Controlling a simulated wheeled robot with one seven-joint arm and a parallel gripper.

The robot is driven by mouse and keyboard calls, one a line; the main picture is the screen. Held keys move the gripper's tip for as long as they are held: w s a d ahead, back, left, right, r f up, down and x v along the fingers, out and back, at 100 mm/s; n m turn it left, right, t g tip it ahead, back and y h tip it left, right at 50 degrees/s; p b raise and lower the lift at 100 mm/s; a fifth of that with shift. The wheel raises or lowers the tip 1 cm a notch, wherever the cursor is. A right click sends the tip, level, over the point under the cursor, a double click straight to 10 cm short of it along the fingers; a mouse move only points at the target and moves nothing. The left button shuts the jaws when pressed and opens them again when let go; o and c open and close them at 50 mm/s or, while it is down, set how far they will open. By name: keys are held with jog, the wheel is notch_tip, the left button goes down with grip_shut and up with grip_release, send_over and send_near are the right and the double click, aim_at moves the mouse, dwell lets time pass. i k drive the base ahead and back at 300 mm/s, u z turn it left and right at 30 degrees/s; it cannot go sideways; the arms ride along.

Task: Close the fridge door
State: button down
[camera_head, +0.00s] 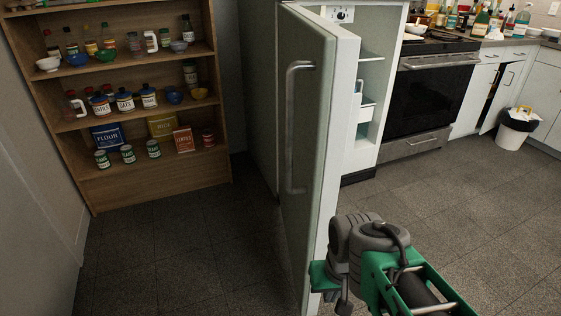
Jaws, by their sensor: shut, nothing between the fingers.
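The fridge door (305,130) stands wide open, swung out toward me, and its edge faces me. Its long vertical handle (292,130) is on the outer face, on the left side. The open fridge interior (371,85), with white shelves, shows to the right of the door. My gripper (328,282) is low in the picture, at the lower part of the door's near edge, and it is shut and empty. It overlaps the door edge in the picture, but I cannot tell whether it touches. My arm hides the lowest part of the door edge.
A wooden shelf (150,185) with jars, cans and bowls stands at the left. A stove (430,95) stands right of the fridge, with counters and bottles beyond. A white bin (513,133) is at the far right. The floor (190,255) is clear on both sides of the door.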

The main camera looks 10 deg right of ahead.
aim_at(319, 108)
jog(key=z, duration=0.05)
jog(key=i, duration=0.5)
jog(key=u, duration=2.7)
jog(key=i, duration=0.15)
jog(key=z, duration=0.65)
